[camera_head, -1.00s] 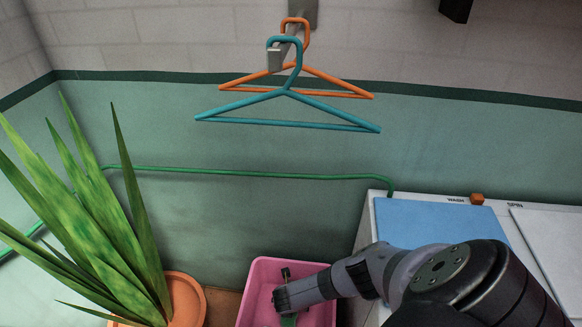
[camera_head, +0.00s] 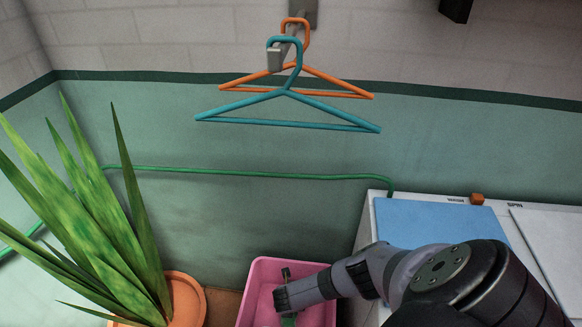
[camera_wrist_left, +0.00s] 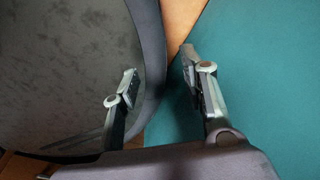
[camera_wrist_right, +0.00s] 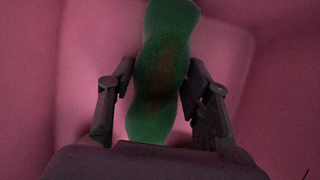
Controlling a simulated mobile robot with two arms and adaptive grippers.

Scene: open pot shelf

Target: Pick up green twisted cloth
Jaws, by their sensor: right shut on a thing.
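The green twisted cloth (camera_wrist_right: 160,70) stands out in the right wrist view as a long wavy green shape with a brownish patch in its middle. In the head view a small green part of it (camera_head: 289,320) shows below my right gripper (camera_head: 286,283). My right gripper (camera_wrist_right: 160,92) has one finger on each side of the cloth and is shut on it, inside the pink basin (camera_head: 262,268). My left gripper (camera_wrist_left: 160,72) is open and empty in the left wrist view, and it is not in the head view.
A potted plant (camera_head: 185,295) stands left of the basin. A washing machine (camera_head: 425,220) with a blue lid is at the right, below my arm. Teal (camera_head: 245,103) and orange (camera_head: 340,88) hangers hang on a wall bracket above. A green hose (camera_head: 250,174) runs along the wall.

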